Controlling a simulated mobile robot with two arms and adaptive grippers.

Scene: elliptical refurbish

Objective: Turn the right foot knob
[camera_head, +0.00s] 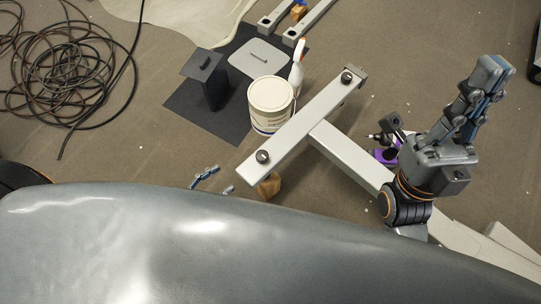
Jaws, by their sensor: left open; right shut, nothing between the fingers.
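A pale grey foot bar (302,125) lies across the floor on the end of a long beam (350,157). One dark round knob (347,77) sits on top near its far right end. A second dark knob (263,156) sits near its near left end. My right gripper (490,78) is shut and empty, to the right of the bar and apart from both knobs. Only the fingertips of my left gripper (216,182) show, apart and empty, left of the near knob; the rest is hidden behind a large grey surface.
The smooth grey surface (200,250) fills the bottom. A white tub (270,104) and white bottle (297,72) stand close behind the bar, by a dark mat (217,127). A wooden block (269,185) is near the left knob. Coiled cable (65,65) lies at left.

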